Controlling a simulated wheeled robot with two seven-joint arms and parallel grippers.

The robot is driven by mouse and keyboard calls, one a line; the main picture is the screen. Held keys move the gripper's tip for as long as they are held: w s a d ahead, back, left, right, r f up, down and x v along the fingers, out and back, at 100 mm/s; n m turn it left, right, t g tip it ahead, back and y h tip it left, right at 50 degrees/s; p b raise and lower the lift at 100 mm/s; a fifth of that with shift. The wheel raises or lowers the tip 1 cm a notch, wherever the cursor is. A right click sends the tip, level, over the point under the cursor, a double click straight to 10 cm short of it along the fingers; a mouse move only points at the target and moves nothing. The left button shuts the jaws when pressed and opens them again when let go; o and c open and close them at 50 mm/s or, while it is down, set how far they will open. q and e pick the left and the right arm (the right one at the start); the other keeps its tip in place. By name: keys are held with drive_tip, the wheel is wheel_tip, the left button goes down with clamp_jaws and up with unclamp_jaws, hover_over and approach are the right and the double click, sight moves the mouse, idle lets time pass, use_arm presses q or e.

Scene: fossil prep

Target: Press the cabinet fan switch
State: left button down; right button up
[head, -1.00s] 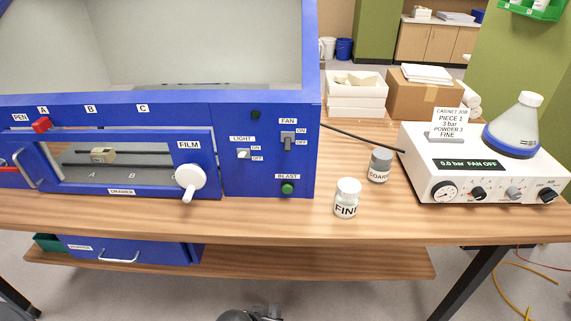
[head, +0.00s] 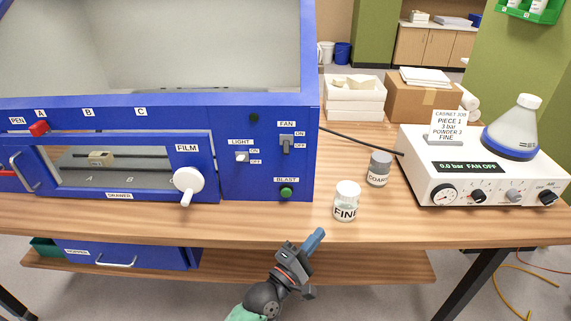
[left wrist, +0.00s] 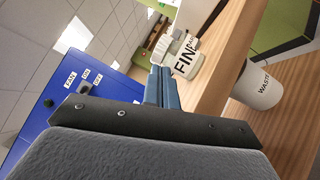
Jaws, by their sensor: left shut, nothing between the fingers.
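The fan switch (head: 287,144) is a grey lever on the right part of the blue cabinet front (head: 225,185), under the FAN label with ON and OFF marks. It also shows small in the left wrist view (left wrist: 84,88). The display on the white unit (head: 467,166) reads "0.0 bar FAN OFF". My left gripper (head: 316,238) is shut and empty, in front of the table's front edge, below and to the right of the switch and apart from it. Its blue-grey fingers (left wrist: 162,88) lie together in the left wrist view. My right gripper is not in view.
A FINE jar (head: 346,201) and a COARSE jar (head: 378,168) stand on the table right of the cabinet. The light switch (head: 242,157) and green BLAST button (head: 286,193) are near the fan switch. A WASTE container (left wrist: 260,85) shows in the left wrist view.

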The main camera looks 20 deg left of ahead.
sight(286, 148)
use_arm(q)
drive_tip(key=w+a+r+n+t+y, duration=0.2)
drive_tip(key=a+n+y, duration=0.2)
drive_tip(key=n+y, duration=0.4)
drive_tip(key=w+a+r+n+t+y, duration=0.2)
drive_tip(key=a+n+y, duration=0.3)
drive_tip(key=n, duration=1.1)
drive_tip(key=shift+w+r+t+y, duration=0.2)
drive_tip(key=shift+r+t+y, duration=0.6)
drive_tip(key=shift+y, duration=0.8)
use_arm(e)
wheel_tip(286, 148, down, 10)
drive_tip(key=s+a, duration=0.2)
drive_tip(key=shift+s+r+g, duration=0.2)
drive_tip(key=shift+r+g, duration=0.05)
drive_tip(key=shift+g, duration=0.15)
use_arm(q)
drive_tip(key=shift+a, duration=0.1)
drive_tip(key=p+x, duration=0.5)
drive_tip(key=x, duration=0.5)
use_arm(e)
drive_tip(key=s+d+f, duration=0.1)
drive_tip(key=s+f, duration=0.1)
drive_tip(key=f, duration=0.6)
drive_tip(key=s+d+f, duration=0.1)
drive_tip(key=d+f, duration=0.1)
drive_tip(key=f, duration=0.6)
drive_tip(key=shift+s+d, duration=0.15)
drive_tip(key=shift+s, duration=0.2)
